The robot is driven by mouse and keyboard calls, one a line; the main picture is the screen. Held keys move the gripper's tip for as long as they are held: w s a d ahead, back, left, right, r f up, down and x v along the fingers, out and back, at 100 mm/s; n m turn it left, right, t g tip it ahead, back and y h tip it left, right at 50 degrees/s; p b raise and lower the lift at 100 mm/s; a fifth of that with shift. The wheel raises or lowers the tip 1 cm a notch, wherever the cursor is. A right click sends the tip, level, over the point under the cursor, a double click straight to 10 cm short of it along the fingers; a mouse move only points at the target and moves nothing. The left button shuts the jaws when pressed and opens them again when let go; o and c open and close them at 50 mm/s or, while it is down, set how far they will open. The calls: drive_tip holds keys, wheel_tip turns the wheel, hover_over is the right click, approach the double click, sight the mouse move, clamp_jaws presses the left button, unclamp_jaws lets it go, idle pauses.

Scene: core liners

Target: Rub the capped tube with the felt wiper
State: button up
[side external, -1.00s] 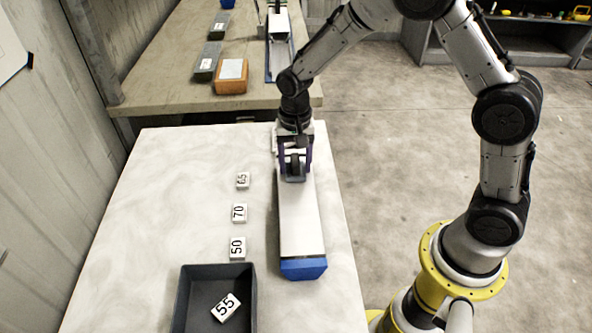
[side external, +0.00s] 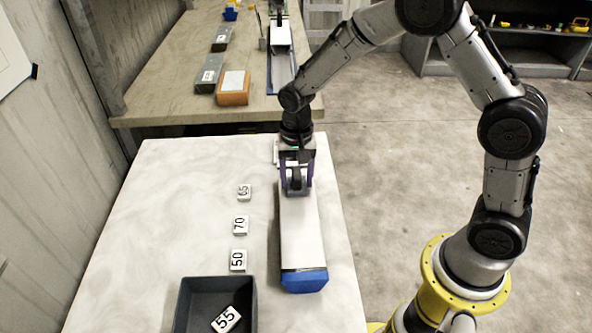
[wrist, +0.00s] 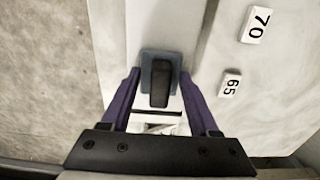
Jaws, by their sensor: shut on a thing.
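The capped tube (side external: 300,237) is a long pale bar lying on the white table, with a blue cap (side external: 305,281) at its near end. It also shows in the wrist view (wrist: 117,40). The felt wiper (wrist: 175,62) is a small blue-grey block with a black grip. My gripper (side external: 296,184) is shut on the wiper's grip, over the far part of the tube. The wiper appears to rest on the tube's top face, but I cannot see its underside. The tube's far end is mostly hidden by my gripper.
Number tiles 65 (side external: 244,192), 70 (side external: 241,224) and 50 (side external: 238,260) stand in a row left of the tube. A dark tray (side external: 180,310) at the near left holds tile 55 (side external: 226,319). An orange block (side external: 233,88) is on the back bench.

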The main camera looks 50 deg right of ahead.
sight(300, 219)
drive_tip(key=shift+s+a, duration=3.3)
drive_tip(key=shift+s, duration=0.05)
wheel_tip(300, 219, up, 8)
